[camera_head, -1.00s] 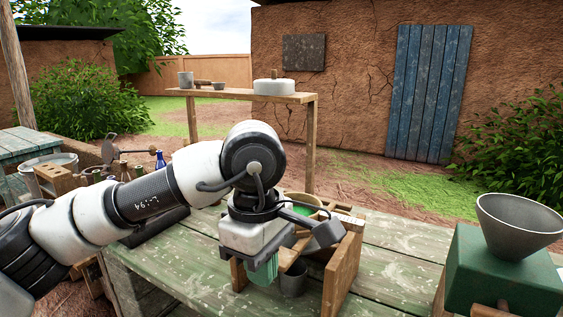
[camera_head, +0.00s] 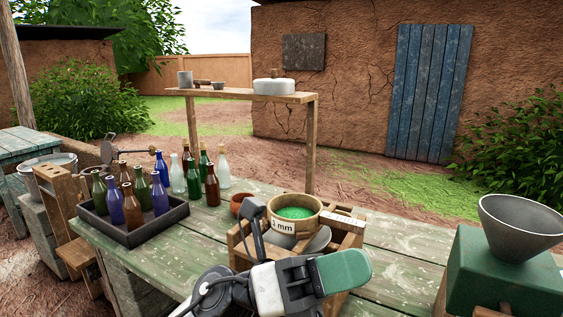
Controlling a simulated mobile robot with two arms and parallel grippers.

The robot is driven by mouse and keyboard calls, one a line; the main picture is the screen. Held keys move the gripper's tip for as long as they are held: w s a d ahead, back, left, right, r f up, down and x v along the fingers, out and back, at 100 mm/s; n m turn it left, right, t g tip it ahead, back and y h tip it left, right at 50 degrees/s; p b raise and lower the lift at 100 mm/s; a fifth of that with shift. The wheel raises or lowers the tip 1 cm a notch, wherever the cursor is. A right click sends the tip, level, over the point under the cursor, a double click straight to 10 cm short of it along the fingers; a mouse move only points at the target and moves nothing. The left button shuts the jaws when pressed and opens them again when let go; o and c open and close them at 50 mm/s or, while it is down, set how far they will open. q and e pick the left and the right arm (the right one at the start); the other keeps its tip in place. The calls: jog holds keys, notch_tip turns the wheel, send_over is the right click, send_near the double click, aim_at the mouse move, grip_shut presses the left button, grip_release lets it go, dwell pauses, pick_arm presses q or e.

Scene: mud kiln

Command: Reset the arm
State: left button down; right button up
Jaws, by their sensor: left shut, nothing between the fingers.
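My left gripper (camera_head: 352,269) shows at the bottom middle, its green fingertips pointing right. It is shut and holds nothing. It appears in front of a wooden crate (camera_head: 345,262) on the green worn table and hides part of the crate's near side. From this view I cannot tell whether it touches the crate. My left forearm comes up from the bottom edge. My right gripper is not in view.
The crate holds a round sieve (camera_head: 297,214) with a green mesh. A dark tray (camera_head: 130,232) holds several bottles, with more bottles behind it. A small clay pot (camera_head: 241,205) stands beside the crate. A green grinder (camera_head: 505,270) with a metal hopper stands at right.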

pick_arm(q)
jog(key=w+a+f+n+t+y, duration=0.3)
jog(key=w+a+n+t, duration=0.2)
jog(key=n+t, duration=0.85)
jog(key=w+a+f+n+t+y, duration=0.3)
jog(key=w+a+n+t+y, duration=0.15)
jog(key=n+t, duration=0.85)
jog(key=s+a+f+n+g+y, duration=0.1)
jog(key=a+f+n+g+y, duration=0.2)
jog(key=a+f+n+y, duration=0.55)
jog(key=s+a+f+n+g+y, duration=0.1)
jog(key=a+f+n+g+y, duration=0.25)
jog(key=f+n+y, duration=0.6)
jog(key=s+a+f+n+g+h, duration=0.1)
jog(key=s+a+f+g, duration=0.2)
jog(key=s+f+g, duration=0.5)
jog(key=s+a+f+n+g+h, duration=0.2)
jog(key=s+a+f+g, duration=0.1)
jog(key=s+f, duration=0.75)
notch_tip(320, 180, down, 21)
jog(key=s+g+p, duration=0.1)
jog(key=s+p, duration=0.1)
jog(key=p, duration=0.1)
jog(key=s+a+f+g+p, duration=0.1)
jog(key=s+a+f+p, duration=0.1)
jog(key=s+f, duration=1.2)
jog(key=shift+s+a+m+g+y, duration=0.35)
jog(key=shift+s+a, duration=0.2)
jog(key=shift+s, duration=0.45)
